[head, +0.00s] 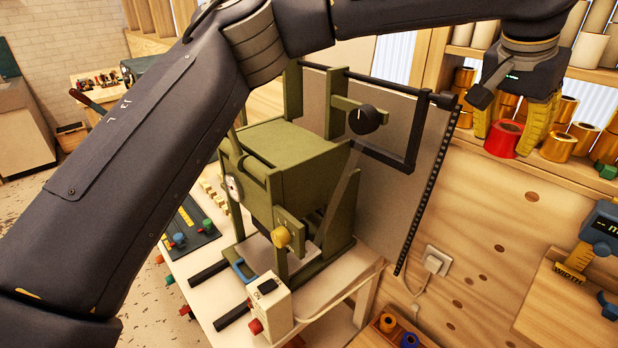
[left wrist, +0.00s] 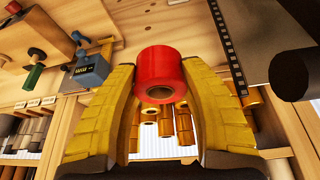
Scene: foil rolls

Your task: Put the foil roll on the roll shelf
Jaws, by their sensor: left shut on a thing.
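The red foil roll (head: 503,139) is between the yellow fingers of my left gripper (head: 506,142), at the upper right of the head view. In the left wrist view the red roll (left wrist: 160,74) sits between the two fingertips (left wrist: 160,80), its open core showing. The gripper is shut on it. The wooden roll shelf (head: 548,168) is behind the roll and carries several gold rolls (head: 559,147). The roll overlaps the shelf's front edge in the picture; I cannot tell whether it touches the shelf. My right gripper is out of view.
A green machine (head: 290,165) with a black bar frame stands on a pale bench left of the shelf. An upper shelf (head: 597,76) holds pale rolls. A blue-grey gauge (head: 603,230) is on the wooden wall at the right. A white plug (head: 436,262) sits low on it.

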